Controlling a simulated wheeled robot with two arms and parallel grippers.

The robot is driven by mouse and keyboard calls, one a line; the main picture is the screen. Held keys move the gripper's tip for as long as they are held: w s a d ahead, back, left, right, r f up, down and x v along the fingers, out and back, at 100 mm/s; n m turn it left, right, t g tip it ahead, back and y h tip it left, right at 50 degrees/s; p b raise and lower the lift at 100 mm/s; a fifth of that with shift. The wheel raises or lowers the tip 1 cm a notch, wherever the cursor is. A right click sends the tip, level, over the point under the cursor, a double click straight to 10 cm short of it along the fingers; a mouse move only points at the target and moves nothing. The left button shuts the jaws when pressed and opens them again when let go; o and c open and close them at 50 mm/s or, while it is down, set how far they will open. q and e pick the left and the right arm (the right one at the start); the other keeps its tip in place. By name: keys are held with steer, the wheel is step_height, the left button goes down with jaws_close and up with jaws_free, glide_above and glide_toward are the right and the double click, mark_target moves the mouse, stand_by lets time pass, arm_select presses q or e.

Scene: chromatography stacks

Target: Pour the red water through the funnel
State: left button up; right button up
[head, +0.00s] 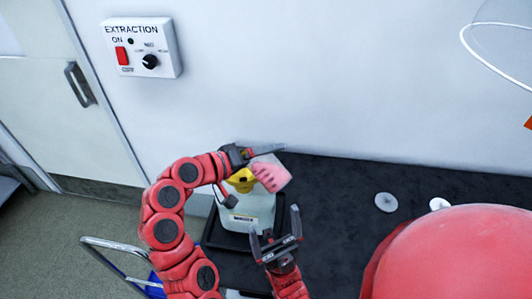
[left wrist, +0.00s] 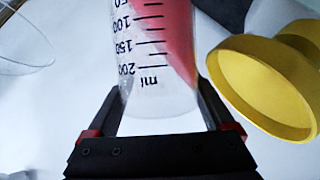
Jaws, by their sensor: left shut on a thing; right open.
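My left gripper (head: 250,154) is shut on a clear graduated glass vessel (left wrist: 150,75) holding red water (left wrist: 178,28). In the head view the vessel (head: 270,175) is tilted beside and slightly above the yellow funnel (head: 241,182). The funnel sits on top of a translucent white container (head: 250,213) with a label. In the left wrist view the funnel (left wrist: 270,80) is right of the vessel, and the red water slants across the vessel's side. I cannot tell whether any water is flowing. My right gripper (head: 277,245) is open and empty, in front of the container.
The container stands in a black tray (head: 285,232) on a dark bench (head: 335,220). Two pale discs (head: 386,202) (head: 439,204) lie to the right. An extraction switch box (head: 143,47) is on the wall. A metal rail (head: 115,250) is at lower left.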

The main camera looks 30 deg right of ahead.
arm_select(q)
steer(key=shift+w+a+r+n+g+p, duration=0.1)
steer(key=shift+w+r+n+g+p, duration=0.05)
steer(key=shift+n+g+p, duration=0.15)
stand_by(0.4)
steer(key=shift+w+n+h, duration=0.1)
steer(key=shift+n+h, duration=0.2)
steer(key=shift+n, duration=0.2)
steer(key=shift+w+n+g+h+p, duration=0.1)
steer(key=shift+n+g+h+p, duration=0.2)
steer(key=shift+p, duration=0.05)
